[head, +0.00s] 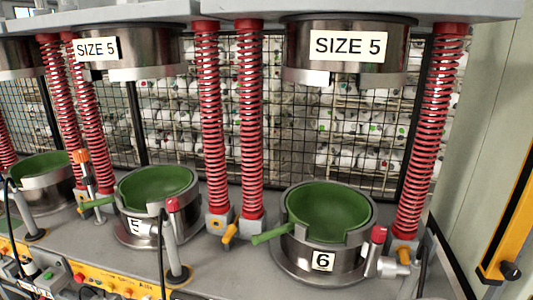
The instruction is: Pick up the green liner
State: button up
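A green liner (328,210) sits inside the metal cup marked 6 (346,263) at the right, with its handle (272,234) sticking out to the left. Another green liner (155,184) sits in the cup marked 5 (128,222), its handle also pointing left. A third green liner (40,166) sits in a cup at the far left, partly behind a post. My gripper is not in view.
Upper press heads labelled SIZE 5 (346,62) hang above the cups. Red springs (250,120) stand between the stations. Posts with red tips (378,235) rise in front of the cups. A wire mesh with balls is behind.

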aim_at(329, 211)
jog(key=k+z, duration=0.1)
jog(key=k, duration=0.55)
jog(key=z, duration=0.45)
jog(key=j+z, duration=0.15)
jog(key=z, duration=0.8)
jog(key=k+j, duration=0.1)
jog(key=j, duration=0.7)
jog(key=k+j, duration=0.15)
jog(key=j, duration=0.25)
jog(key=j+z, duration=0.1)
jog(key=j, duration=0.3)
jog(key=i, duration=0.2)
